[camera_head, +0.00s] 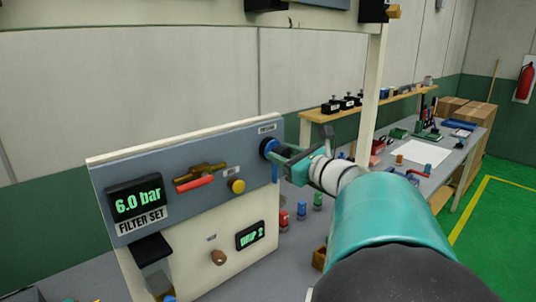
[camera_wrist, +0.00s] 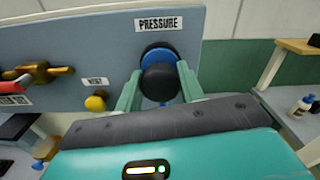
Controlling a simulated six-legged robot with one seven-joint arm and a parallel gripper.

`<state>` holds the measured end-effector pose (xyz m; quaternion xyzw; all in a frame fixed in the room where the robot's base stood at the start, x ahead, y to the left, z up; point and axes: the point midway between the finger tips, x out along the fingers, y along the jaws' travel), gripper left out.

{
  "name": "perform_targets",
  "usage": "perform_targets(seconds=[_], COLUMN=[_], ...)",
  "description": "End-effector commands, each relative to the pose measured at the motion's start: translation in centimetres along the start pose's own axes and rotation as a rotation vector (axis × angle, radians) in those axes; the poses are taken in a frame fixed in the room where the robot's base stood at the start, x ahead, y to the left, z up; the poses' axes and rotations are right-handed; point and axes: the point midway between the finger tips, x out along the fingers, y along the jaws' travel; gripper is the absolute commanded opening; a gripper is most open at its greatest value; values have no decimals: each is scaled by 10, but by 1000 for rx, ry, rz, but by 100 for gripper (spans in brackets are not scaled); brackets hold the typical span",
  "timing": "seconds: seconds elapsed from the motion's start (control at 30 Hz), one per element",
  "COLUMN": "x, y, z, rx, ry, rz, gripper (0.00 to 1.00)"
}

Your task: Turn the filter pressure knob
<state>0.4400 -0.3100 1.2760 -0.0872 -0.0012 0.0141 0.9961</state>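The pressure knob, with a blue rim and a black front, is on the upper right of the grey filter panel (camera_head: 150,160). In the wrist view the knob (camera_wrist: 161,82) sits under the PRESSURE label (camera_wrist: 161,23). My gripper (camera_wrist: 160,88) has one green finger on the left and one on the right of the knob, both very close to it. I cannot tell whether they press on it. In the head view my gripper (camera_head: 281,151) reaches the knob from the right and partly hides it. The display (camera_head: 137,201) above the FILTER SET label reads 6.0 bar.
A red-handled brass valve (camera_head: 200,178) and a yellow knob (camera_head: 237,186) are left of the pressure knob. A smaller display (camera_head: 250,235) is below. Several small coloured bottles stand right of the panel. A workbench (camera_head: 440,165) extends at the right, with open green floor beyond.

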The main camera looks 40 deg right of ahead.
Motion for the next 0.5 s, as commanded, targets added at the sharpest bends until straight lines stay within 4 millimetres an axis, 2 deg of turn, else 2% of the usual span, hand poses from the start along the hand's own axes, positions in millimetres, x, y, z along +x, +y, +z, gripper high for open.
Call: perform_targets(seconds=[0.27, 0.5], x=[0, 0], y=[0, 1], z=[0, 0], rx=[-27, -138], ry=[0, 0], rz=[0, 2], gripper=[16, 16])
